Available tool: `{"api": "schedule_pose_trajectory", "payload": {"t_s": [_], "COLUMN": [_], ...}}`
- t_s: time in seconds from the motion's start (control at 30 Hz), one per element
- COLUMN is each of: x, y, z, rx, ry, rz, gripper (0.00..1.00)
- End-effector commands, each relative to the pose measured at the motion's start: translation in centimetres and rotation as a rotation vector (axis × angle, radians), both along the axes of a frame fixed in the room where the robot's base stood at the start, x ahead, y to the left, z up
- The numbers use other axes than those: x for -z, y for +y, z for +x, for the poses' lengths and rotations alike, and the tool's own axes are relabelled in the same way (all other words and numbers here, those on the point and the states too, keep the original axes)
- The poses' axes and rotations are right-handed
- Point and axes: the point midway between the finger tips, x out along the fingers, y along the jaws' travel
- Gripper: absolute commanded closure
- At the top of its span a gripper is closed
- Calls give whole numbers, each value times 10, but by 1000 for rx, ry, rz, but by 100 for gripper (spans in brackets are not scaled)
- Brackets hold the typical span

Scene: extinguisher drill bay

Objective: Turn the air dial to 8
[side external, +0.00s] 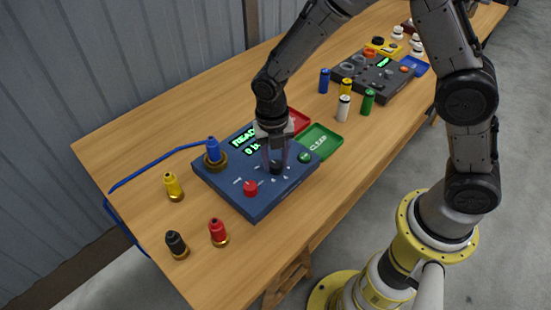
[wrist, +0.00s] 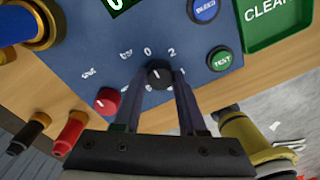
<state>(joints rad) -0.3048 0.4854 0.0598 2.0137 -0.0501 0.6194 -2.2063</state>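The blue control panel (side external: 238,196) lies on the wooden table. Its black air dial (wrist: 159,74) has a light mark that seems to point toward the 0. The labels 0 and 2 show above it; the 8 is not clearly legible. In the side view the dial (side external: 277,168) is directly below my gripper (side external: 275,160). In the wrist view my gripper's (wrist: 160,78) two fingers stand on either side of the dial, very close to it. I cannot tell whether they touch it. The green display (side external: 247,142) is partly hidden and reads "READ" and "0 b".
A red knob (side external: 250,187) sits left of the dial, and a blue-topped brass fitting (side external: 213,153) with a hose is behind. A green TEST button (wrist: 220,58) and green CLEAR tray (side external: 319,141) are to the right. Loose fittings (side external: 173,187) stand left of the panel.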

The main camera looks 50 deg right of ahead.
Motion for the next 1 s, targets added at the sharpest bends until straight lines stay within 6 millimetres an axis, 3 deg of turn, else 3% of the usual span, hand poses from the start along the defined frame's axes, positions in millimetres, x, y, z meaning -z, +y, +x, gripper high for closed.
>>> {"api": "schedule_pose_trajectory", "payload": {"t_s": [0.03,0.13,0.57,1.0], "x": [0,0,0,-1], "y": [0,0,0,-1], "z": [0,0,0,0], "rx": [0,0,59,404], "ry": [0,0,0,0], "rz": [0,0,0,0], "gripper": [83,100,100,100]}}
